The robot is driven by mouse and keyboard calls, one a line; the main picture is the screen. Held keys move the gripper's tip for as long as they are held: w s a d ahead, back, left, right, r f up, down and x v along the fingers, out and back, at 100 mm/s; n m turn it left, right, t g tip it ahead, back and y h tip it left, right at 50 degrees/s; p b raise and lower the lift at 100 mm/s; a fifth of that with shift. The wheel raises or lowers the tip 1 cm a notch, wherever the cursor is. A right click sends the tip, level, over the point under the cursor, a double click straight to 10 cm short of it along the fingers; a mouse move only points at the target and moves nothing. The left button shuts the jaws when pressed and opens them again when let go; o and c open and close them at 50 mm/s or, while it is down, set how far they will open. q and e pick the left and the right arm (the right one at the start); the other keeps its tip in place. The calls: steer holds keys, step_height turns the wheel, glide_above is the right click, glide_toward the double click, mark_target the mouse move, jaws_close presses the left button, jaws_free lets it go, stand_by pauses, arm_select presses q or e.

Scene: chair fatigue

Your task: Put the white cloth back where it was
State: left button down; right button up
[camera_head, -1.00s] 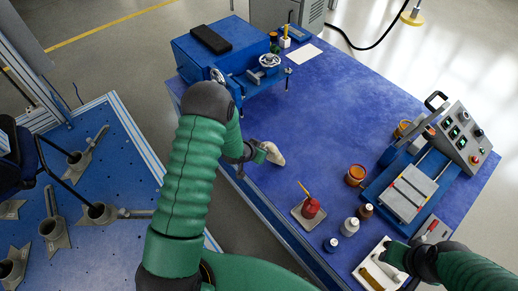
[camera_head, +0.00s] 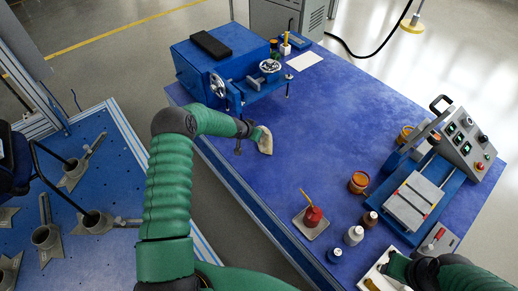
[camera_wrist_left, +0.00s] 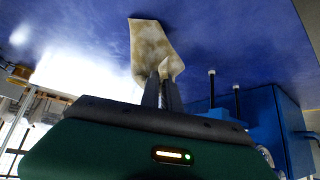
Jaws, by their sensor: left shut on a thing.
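The white cloth (camera_head: 265,140), with brownish stains, is held by my left gripper (camera_head: 254,132) above the blue table, in front of the blue machine. In the left wrist view the cloth (camera_wrist_left: 151,48) is pinched between the fingertips of my left gripper (camera_wrist_left: 162,80) and spreads out beyond them. My right gripper (camera_head: 385,262) is at the lower right, over a white tray (camera_head: 368,274); its fingers are too small and dark to read.
The blue machine (camera_head: 215,65) with handwheels stands at the table's far left, with a white sheet (camera_head: 304,61) nearby. The middle of the blue table (camera_head: 330,120) is clear.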

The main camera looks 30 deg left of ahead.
arm_select(q)
step_height(320, 180, down, 4)
steer(key=shift+s+d+r+b, duration=0.1)
steer(key=shift+r+b, duration=0.1)
steer(key=shift+b, duration=0.25)
steer(key=c, duration=2)
jaws_free()
steer(key=shift+c, duration=0.2)
steer(key=o, duration=1.2)
steer(key=p+v, duration=0.4)
steer(key=v, duration=1.3)
steer(key=shift+p, duration=0.4)
steer(key=shift+f, duration=0.1)
